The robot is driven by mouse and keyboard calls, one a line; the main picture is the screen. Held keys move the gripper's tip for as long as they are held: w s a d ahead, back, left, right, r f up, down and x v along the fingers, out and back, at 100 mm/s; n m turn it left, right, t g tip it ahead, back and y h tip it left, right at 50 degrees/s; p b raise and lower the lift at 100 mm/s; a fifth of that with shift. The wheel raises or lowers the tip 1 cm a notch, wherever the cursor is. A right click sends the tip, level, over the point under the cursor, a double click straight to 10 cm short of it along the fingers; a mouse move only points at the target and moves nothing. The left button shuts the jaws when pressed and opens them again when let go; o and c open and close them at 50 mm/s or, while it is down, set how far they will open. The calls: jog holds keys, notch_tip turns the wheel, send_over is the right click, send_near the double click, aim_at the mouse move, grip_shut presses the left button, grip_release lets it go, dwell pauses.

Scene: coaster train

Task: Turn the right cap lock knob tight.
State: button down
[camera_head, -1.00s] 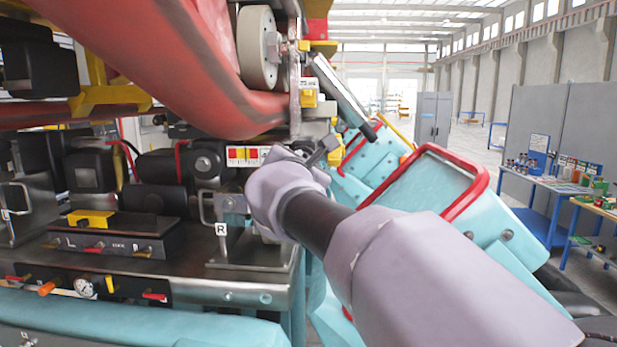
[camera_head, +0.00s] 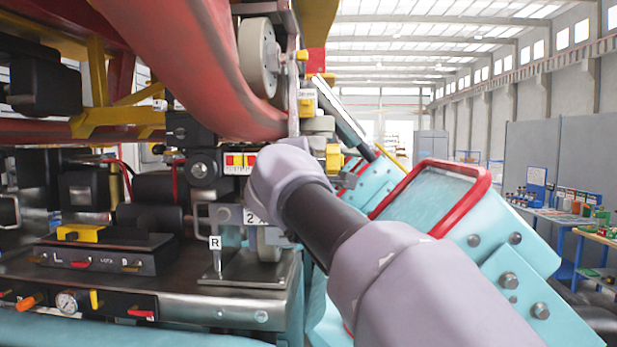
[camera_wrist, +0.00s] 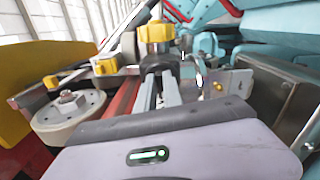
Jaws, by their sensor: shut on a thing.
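A yellow knob (camera_wrist: 157,38) sits beyond my fingertips in the wrist view, above a dark collar. My gripper (camera_wrist: 162,82) reaches up to it with its two grey fingers close together, shut at the knob's base. The exact contact at the tips is hard to see. In the head view the yellow knob (camera_head: 334,157) shows just past the end of my arm, and my wrist hides the fingers.
A second yellow knob (camera_wrist: 105,65) and a pale wheel (camera_wrist: 70,108) lie left in the wrist view. A teal car with a red bar (camera_head: 430,190) stands close on the right. A red track tube (camera_head: 200,60) passes overhead. Workbenches (camera_head: 590,235) stand farther right.

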jog(key=shift+f+m+b, duration=0.15)
jog(key=shift+m+b, duration=0.35)
jog(key=shift+m, duration=0.3)
jog(key=c, duration=1.5)
grip_release()
jog(key=shift+d, duration=0.1)
